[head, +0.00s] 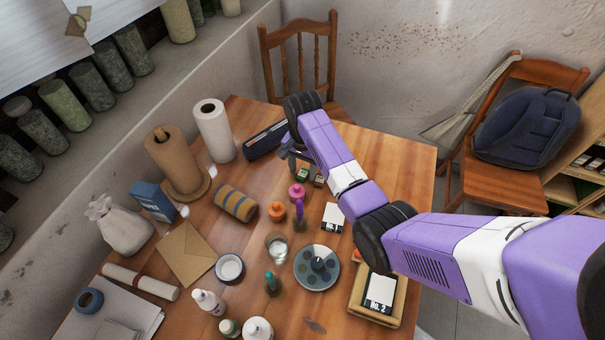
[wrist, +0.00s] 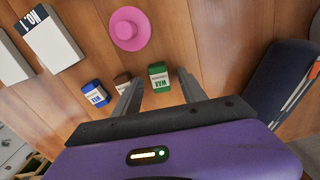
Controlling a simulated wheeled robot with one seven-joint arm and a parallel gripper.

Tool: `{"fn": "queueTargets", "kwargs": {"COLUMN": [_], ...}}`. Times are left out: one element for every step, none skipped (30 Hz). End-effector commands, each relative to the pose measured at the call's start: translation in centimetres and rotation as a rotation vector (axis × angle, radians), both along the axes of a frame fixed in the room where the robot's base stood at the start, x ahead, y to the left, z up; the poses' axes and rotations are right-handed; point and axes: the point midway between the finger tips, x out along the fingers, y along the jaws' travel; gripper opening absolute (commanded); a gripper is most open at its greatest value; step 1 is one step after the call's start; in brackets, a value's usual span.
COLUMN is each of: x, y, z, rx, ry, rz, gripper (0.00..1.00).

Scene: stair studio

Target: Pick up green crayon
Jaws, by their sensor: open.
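The green crayon (wrist: 159,77) is a short block with a pale "WAX" label, lying on the wooden table. In the wrist view it sits between the tips of my open gripper (wrist: 158,80), with clear gaps on both sides and nothing held. In the head view the green crayon (head: 303,174) is just below my gripper (head: 290,156), partly shaded by the arm. I cannot tell the exact height of the fingers above the table.
A brown block (wrist: 122,83) stands close by the left finger, and a blue wax block (wrist: 95,95) is further left. A pink round object (wrist: 127,28) lies beyond. A dark blue case (wrist: 280,80) is at the right. Bare wood lies between the crayon and the case.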

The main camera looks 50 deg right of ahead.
Motion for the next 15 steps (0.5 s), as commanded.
{"fn": "queueTargets", "kwargs": {"x": [-0.02,-0.02,-0.02,-0.02,-0.01,-0.01,0.0,0.0,0.0,0.0,0.0,0.0,0.0,-0.01,0.0], "y": [-0.01,0.0,0.0,0.0,0.01,0.01,0.01,0.01,0.01,0.01,0.01,0.01,0.01,0.02,0.01], "z": [-0.33,-0.47,-0.58,-0.62,-0.64,-0.63,-0.63,-0.62,-0.62,-0.61,-0.61,-0.61,-0.6,-0.6,-0.6], "rx": [0.0,0.0,0.0,0.0,0.0,0.0,0.0,0.0,0.0,0.0,0.0,0.0,0.0,0.0,0.0], "ry": [0.0,0.0,0.0,0.0,0.0,-0.001,-0.001,-0.001,-0.001,-0.001,-0.001,-0.001,-0.001,-0.001,-0.001], "rz": [-0.001,-0.001,-0.001,-0.001,-0.001,-0.001,0.0,0.0,0.0,0.0,0.0,0.0,0.0,0.0,0.0], "gripper": [0.49,0.49,0.49,0.49,0.49,0.49,0.49,0.49,0.49,0.43,0.37,0.29,0.24,0.18,0.1]}}
